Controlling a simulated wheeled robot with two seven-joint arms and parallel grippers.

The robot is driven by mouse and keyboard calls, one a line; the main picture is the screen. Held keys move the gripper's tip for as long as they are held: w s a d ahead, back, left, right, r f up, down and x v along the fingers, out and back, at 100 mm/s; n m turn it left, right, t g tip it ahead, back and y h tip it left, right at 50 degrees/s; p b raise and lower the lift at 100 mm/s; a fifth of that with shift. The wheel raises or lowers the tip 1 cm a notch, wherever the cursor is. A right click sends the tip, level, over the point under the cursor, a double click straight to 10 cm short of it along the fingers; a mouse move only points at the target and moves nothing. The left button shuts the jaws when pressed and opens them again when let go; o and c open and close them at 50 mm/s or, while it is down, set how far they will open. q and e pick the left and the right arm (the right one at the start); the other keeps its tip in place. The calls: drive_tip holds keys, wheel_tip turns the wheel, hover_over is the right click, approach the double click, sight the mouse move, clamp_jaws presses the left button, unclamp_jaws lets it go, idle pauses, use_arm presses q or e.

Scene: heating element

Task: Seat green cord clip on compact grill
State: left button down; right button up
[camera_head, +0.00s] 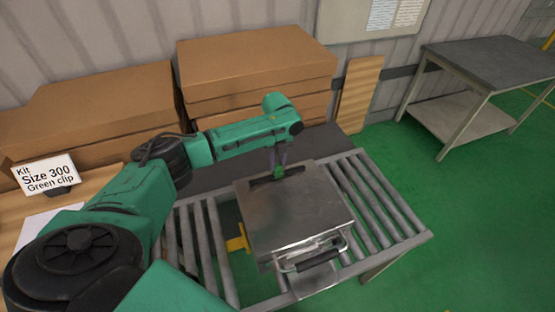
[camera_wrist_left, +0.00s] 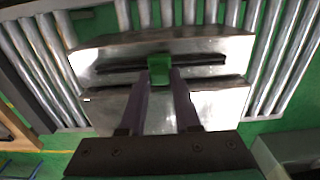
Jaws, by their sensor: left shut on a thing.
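The compact grill (camera_head: 300,210) is a silver metal box with a black front handle, lying on the roller conveyor. My left gripper (camera_head: 279,170) is over the grill's back edge, pointing down. Its fingers are shut on the green cord clip (camera_head: 278,173). In the left wrist view the green clip (camera_wrist_left: 159,69) sits between the two fingertips, in front of a dark slot along the grill's back (camera_wrist_left: 215,100). I cannot tell whether the clip touches the grill. My right gripper is not in view.
The roller conveyor (camera_head: 378,195) extends on both sides of the grill. A yellow piece (camera_head: 238,242) is at the grill's left side. Cardboard boxes (camera_head: 255,65) stand behind. A sign (camera_head: 46,176) reads "Kit Size 300 Green clip". A grey table (camera_head: 490,62) stands at the right.

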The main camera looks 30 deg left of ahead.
use_arm(q)
drive_tip(key=shift+s+f, duration=0.1)
drive_tip(key=shift+f, duration=0.25)
idle(0.3)
drive_tip(key=c, duration=0.5)
unclamp_jaws()
drive_tip(key=shift+c, duration=0.2)
wheel_tip(320, 180, up, 15)
drive_tip(key=b, duration=0.3)
drive_tip(key=shift+f, duration=0.2)
